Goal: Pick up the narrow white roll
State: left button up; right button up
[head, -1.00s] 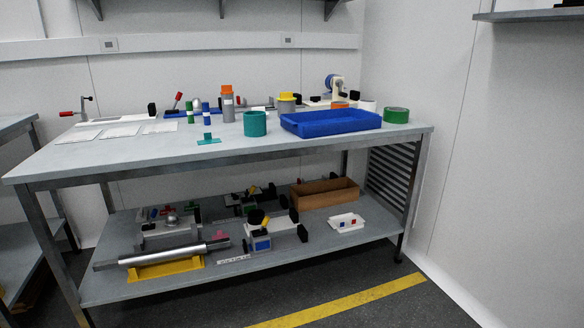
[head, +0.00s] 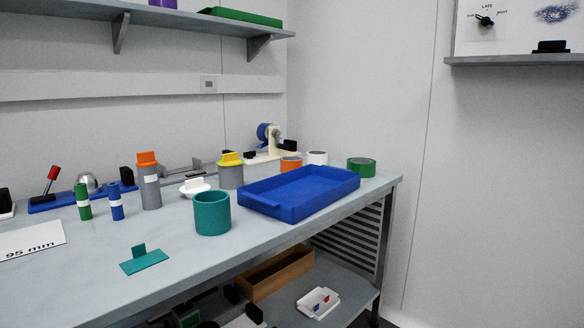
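A small white roll (head: 317,157) stands at the back right of the workbench in the head view, between an orange roll (head: 291,163) and a green roll (head: 361,168). Its lower part is hidden behind the rim of the blue tray (head: 280,208). It is too small to judge its width well. A different white piece (head: 194,188), with a wide base and a raised top, sits left of the tray. Neither of my grippers is in view.
A teal cup (head: 212,215) stands left of the blue tray, with grey canisters (head: 151,190) behind it. A tape dispenser (head: 268,140) is at the back. A teal plate (head: 144,262) lies near the front edge. The bench (head: 225,255) has free room at front.

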aim_at(319, 158)
jog(key=i+l+u, duration=0.1)
jog(key=u, duration=0.75)
jog(key=i+l+u, duration=0.15)
jog(key=l+u, duration=0.2)
jog(key=l, duration=0.15)
jog(key=l+u, duration=0.35)
jog(key=l, duration=0.15)
jog(key=l+u, duration=0.35)
jog(key=l, duration=0.25)
jog(key=i, duration=0.05)
